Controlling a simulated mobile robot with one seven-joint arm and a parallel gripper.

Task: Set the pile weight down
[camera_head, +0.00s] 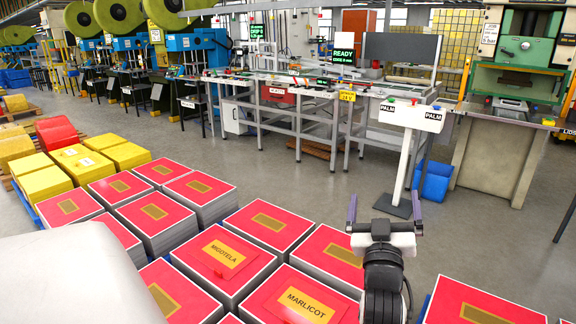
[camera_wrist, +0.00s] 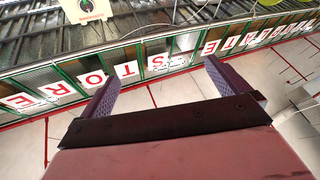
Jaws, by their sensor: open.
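My gripper (camera_head: 384,198) is raised in front of the stacks, its two purple fingers pointing up and spread wide apart. The wrist view shows the open fingers (camera_wrist: 161,80) with nothing between them; beyond are wall panels and roof. Red-topped stacks of sheets stand below and to the left. One carries a gold label reading MIGOTELA (camera_head: 225,252), another a label reading MARLICOT (camera_head: 307,304). No separate pile weight can be made out for certain in either view; my arm hides part of the stacks behind it.
Yellow-covered stacks (camera_head: 128,155) stand at the left. A grey rounded surface fills the lower left corner. A grey bench line (camera_head: 300,84) runs behind, with a PALM button post (camera_head: 405,160) and a green press (camera_head: 520,50) to the right. Grey floor lies clear between.

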